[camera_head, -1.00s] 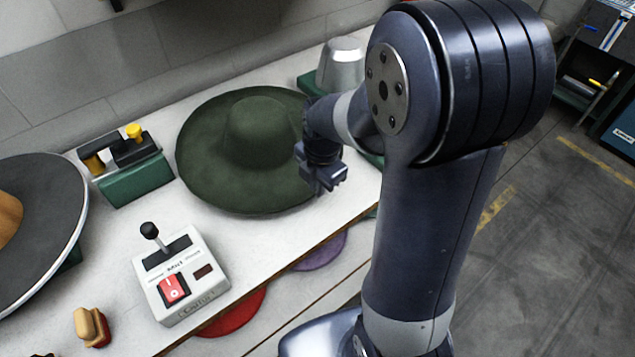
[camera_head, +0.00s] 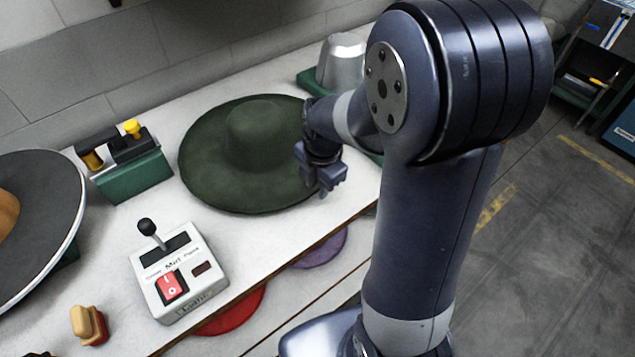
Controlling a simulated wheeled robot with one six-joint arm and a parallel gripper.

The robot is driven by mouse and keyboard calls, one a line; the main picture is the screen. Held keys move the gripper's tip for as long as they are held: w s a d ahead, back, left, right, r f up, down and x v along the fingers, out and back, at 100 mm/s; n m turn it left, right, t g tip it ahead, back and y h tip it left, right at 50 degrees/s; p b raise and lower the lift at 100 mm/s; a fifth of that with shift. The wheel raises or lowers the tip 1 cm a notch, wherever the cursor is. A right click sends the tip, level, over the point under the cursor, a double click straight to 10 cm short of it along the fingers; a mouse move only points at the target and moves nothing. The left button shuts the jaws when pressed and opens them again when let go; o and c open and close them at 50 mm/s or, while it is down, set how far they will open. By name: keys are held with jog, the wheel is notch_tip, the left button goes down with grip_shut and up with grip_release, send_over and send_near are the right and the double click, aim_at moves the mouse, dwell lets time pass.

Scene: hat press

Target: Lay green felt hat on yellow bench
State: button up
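The green felt hat (camera_head: 255,140), dark green with a wide round brim, sits over the white workbench top in the middle of the view. My gripper (camera_head: 328,186) is at the right edge of the brim, low beside it. The fingers overlap the brim's edge in the picture. I cannot tell whether they are open or closed on it. What is under the hat is hidden. No yellow bench shows in view.
A control box (camera_head: 178,272) with a lever and red switch stands in front of the hat. A green block with a yellow knob (camera_head: 130,165), a grey hat (camera_head: 40,220) and a brush (camera_head: 90,324) are left. A metal form (camera_head: 341,62) stands behind. Open floor lies right.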

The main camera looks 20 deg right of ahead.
jog(key=shift+o, duration=0.5)
notch_tip(320, 180, up, 11)
jog(key=s, duration=0.1)
jog(key=shift+d, duration=0.25)
jog(key=shift+f, duration=0.15)
jog(key=f, duration=0.7)
jog(key=w+f, duration=0.1)
jog(key=f, duration=0.2)
jog(key=shift+a+f, duration=0.25)
jog(key=shift+f, duration=0.1)
jog(key=shift+r+p, duration=0.35)
jog(key=shift+r, duration=0.05)
jog(key=shift+f, duration=0.1)
